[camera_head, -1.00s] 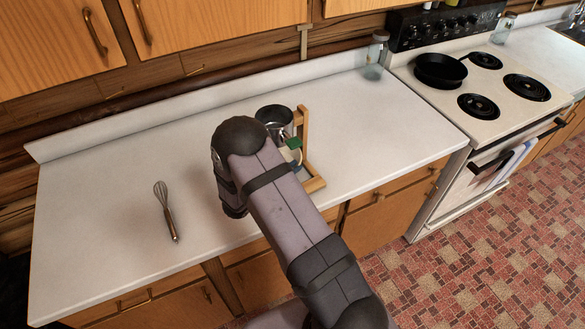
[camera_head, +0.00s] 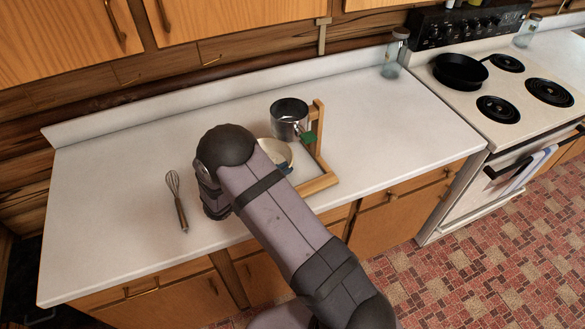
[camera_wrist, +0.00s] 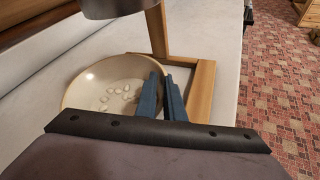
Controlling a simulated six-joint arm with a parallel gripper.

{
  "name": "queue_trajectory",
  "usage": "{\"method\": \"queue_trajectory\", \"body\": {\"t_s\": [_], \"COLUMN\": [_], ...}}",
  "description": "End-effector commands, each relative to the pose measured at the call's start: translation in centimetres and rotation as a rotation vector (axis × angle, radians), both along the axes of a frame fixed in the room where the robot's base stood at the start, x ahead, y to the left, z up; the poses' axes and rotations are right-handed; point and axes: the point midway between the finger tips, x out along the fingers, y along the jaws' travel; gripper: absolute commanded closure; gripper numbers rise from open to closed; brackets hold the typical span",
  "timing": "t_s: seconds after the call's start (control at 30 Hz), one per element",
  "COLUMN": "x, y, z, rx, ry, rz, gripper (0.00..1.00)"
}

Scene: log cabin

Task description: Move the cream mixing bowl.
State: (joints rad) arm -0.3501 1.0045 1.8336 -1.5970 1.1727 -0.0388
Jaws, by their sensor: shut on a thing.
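The cream mixing bowl (camera_wrist: 95,76) is in the wrist view, upright, with several small pale pieces inside. In the head view the bowl (camera_head: 280,152) is partly hidden behind my arm. My gripper (camera_wrist: 163,80) has blue fingers, one inside the bowl and one outside, shut on its right rim. I cannot tell whether the bowl rests on the counter or is slightly lifted.
A wooden stand (camera_head: 319,181) is close on the bowl's right, with a metal pot (camera_head: 289,118) and a green piece (camera_head: 309,137) beside it. A whisk (camera_head: 179,205) lies on the left of the white counter (camera_head: 110,190). A glass jar (camera_head: 394,56) stands by the stove.

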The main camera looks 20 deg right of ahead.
Motion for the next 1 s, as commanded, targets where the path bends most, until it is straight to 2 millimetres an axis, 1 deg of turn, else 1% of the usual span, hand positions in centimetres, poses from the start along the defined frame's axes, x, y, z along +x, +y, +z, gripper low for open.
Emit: {"method": "queue_trajectory", "body": {"t_s": [0.03, 0.7, 1.0], "x": [0.0, 0.2, 0.2], "y": [1.0, 8.1, 10.5], "z": [-0.6, -0.7, -0.6], "rx": [0.01, 0.01, 0.011], "ry": [0.009, 0.007, 0.008], "rz": [0.01, 0.009, 0.007], "gripper": [1.0, 1.0, 1.0]}}
